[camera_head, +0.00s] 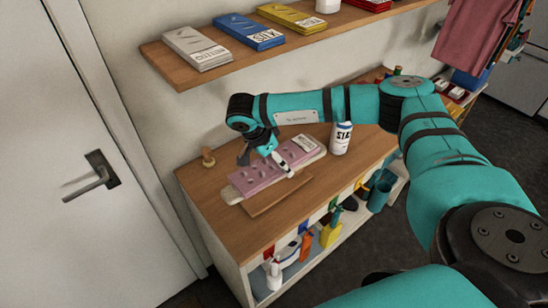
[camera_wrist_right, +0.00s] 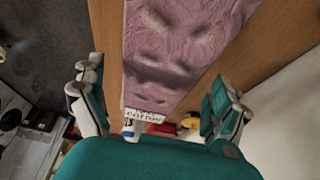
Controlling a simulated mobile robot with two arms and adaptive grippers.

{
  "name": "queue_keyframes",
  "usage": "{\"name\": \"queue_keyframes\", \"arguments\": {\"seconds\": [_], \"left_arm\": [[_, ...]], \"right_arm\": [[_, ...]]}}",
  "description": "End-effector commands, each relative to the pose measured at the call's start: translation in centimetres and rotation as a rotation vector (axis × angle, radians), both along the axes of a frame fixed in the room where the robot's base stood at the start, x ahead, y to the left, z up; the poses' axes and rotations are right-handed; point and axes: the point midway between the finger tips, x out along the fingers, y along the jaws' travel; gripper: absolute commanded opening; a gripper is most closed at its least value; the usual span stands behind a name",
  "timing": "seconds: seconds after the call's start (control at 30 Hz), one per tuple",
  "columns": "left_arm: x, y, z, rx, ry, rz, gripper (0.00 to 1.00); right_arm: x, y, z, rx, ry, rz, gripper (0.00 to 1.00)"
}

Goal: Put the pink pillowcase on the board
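The pink pillowcase (camera_head: 262,175) lies flat and lengthwise on the counter in the head view, with a pale, rounded-ended board (camera_head: 231,197) showing from under it. A thin brown wooden board (camera_head: 277,199) lies along its front side. My right gripper (camera_head: 266,163) is over the pillowcase with its fingers spread. In the right wrist view the pillowcase (camera_wrist_right: 170,50) runs between the open fingers (camera_wrist_right: 152,100), its white label end nearest the palm. I cannot tell whether the fingers touch it. My left gripper is out of view.
A wall shelf (camera_head: 175,70) with folded packets hangs above. Bottles stand on the lower shelf (camera_head: 262,289). The counter's front left (camera_head: 222,212) is clear.

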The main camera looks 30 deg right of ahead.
Motion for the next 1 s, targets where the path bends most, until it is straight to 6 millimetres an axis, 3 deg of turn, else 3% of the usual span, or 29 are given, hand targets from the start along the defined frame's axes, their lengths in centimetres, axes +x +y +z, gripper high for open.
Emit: {"name": "queue_keyframes", "arguments": {"seconds": [0.37, 0.8, 1.0], "left_arm": [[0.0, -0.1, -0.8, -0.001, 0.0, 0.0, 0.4], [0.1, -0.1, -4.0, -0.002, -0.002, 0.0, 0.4], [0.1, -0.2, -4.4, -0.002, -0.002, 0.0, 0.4]], "right_arm": [[0.1, 0.6, 1.2, 0.001, -0.004, 0.001, 1.0], [-0.2, 3.9, 9.2, 0.0, -0.004, 0.003, 1.0], [-0.3, 4.5, 10.9, 0.0, -0.001, 0.0, 1.0]]}}
